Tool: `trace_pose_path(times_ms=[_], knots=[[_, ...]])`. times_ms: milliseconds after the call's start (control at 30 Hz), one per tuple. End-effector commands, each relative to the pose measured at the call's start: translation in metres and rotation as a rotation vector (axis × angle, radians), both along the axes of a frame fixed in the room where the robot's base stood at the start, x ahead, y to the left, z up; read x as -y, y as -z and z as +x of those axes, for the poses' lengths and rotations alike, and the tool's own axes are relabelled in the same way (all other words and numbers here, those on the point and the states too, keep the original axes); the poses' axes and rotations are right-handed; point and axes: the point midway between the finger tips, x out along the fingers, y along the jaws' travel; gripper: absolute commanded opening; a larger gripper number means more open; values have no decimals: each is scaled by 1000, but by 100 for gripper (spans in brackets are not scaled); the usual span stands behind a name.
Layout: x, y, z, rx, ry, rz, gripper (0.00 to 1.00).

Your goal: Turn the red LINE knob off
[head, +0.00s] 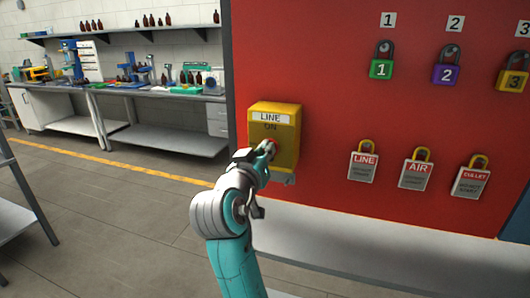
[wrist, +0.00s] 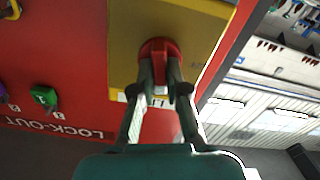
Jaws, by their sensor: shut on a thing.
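A yellow switch box (head: 287,120) labelled LINE, with ON below the label, is fixed to the red board. In the wrist view the yellow box (wrist: 195,25) carries the red knob (wrist: 159,47). My gripper (wrist: 159,75) is shut on the red knob's grip, one finger on each side. In the head view my gripper (head: 268,150) is at the lower front of the box and hides most of the knob, with only a little red showing. The word OFF is not visible.
Numbered padlocks in green (head: 381,68), purple (head: 446,72) and yellow (head: 511,80) hang on the red board (head: 330,60). LINE (head: 363,168), AIR (head: 416,175) and third tags (head: 471,182) hang below. A workbench (head: 150,90) stands at the back left; open floor lies between.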

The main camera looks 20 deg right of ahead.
Motion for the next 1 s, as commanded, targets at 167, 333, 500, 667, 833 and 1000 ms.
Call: trace_pose_path(times_ms=[167, 333, 500, 667, 833, 1000], knots=[[-1, 1, 1, -100, 0, -135, 0], [-1, 1, 1, -194, -1, -265, 0], [-2, 2, 1, -290, -1, -396, 0], [-3, 2, 2, -379, -1, -519, 0], [-3, 3, 2, -474, 0, -650, 0], [-3, 4, 2, -565, 0, -775, 0]])
